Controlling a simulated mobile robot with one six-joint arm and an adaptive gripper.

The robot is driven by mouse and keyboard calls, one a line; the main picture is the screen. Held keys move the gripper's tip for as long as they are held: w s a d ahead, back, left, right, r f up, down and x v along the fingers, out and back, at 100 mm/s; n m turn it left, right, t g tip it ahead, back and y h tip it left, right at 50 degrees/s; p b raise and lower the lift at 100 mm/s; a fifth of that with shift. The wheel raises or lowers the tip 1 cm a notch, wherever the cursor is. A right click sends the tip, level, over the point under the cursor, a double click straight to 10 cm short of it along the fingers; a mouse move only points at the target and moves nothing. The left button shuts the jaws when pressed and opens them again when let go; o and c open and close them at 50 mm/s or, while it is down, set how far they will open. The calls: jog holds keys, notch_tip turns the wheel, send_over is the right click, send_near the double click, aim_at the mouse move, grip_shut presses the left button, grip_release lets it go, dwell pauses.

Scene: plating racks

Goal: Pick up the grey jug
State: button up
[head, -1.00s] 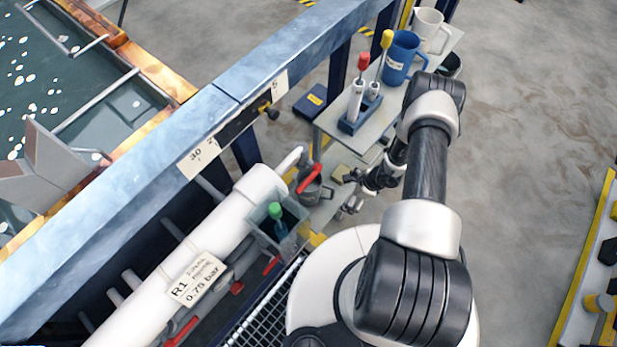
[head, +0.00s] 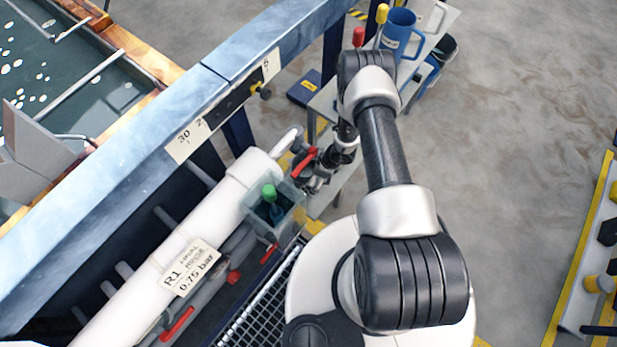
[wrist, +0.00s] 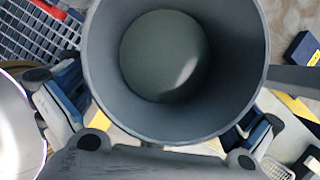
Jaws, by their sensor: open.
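The grey jug (wrist: 177,120) fills the upper middle of the wrist view. I look down into its round open mouth, and its handle (wrist: 292,78) points right. My gripper (wrist: 160,125) is open, with one finger on the left and one on the right of the jug. I cannot tell whether either finger touches it. In the head view my gripper (head: 318,178) is low at the lower end of the side shelf, beside the red valve lever. The jug is mostly hidden there by my gripper and wrist.
A blue jug (head: 399,33) and a cream jug (head: 436,15) stand at the shelf's far end. Open floor lies to the right.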

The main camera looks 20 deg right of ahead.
jog(key=shift+w+f, duration=0.1)
jog(key=shift+f, duration=0.1)
jog(key=shift+c, duration=0.4)
jog(key=c, duration=1.8)
jog(key=shift+r, duration=0.2)
